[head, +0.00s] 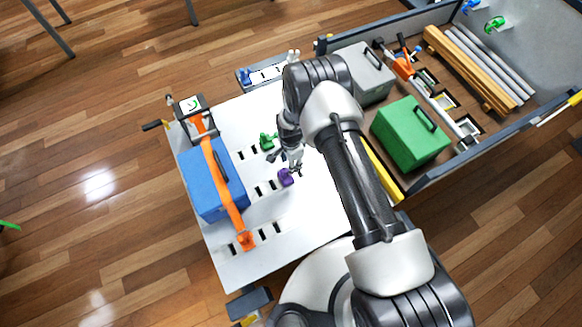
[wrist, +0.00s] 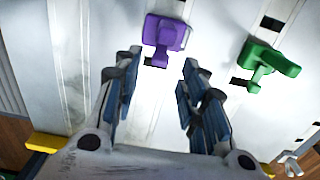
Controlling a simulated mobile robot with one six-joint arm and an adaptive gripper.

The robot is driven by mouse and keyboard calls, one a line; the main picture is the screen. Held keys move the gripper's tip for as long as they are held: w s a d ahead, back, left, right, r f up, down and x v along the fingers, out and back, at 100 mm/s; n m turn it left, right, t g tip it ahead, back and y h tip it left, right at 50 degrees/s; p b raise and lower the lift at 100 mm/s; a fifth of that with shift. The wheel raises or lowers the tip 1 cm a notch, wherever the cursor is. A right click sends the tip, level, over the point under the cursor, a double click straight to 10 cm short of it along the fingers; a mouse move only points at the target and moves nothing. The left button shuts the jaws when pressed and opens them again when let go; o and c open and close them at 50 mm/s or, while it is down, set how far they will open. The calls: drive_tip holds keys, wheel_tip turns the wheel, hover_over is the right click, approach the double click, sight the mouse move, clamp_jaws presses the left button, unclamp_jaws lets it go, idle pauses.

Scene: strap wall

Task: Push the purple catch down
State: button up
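The purple catch (wrist: 165,36) sits on the white slotted panel (wrist: 215,25), straight ahead of my fingertips in the wrist view. It also shows in the head view as a small purple piece (head: 285,178) just below my gripper (head: 290,165). In the wrist view my gripper (wrist: 158,85) is open, with its two fingers apart and nothing between them. The catch lies between and beyond the fingertips; I cannot tell whether either finger touches it. A green catch (wrist: 263,65) is on the panel to the right of the fingers, and also shows in the head view (head: 267,142).
A blue case (head: 205,190) under an orange strap (head: 222,185) lies on the panel's left. A green box (head: 400,140) and a grey case (head: 368,75) stand right of my arm. A yellow edge piece (wrist: 45,142) is at lower left in the wrist view.

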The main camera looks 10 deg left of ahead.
drive_tip(key=shift+f+b, duration=0.35)
drive_tip(key=shift+f, duration=1.65)
drive_tip(key=shift+c, duration=0.3)
clamp_jaws()
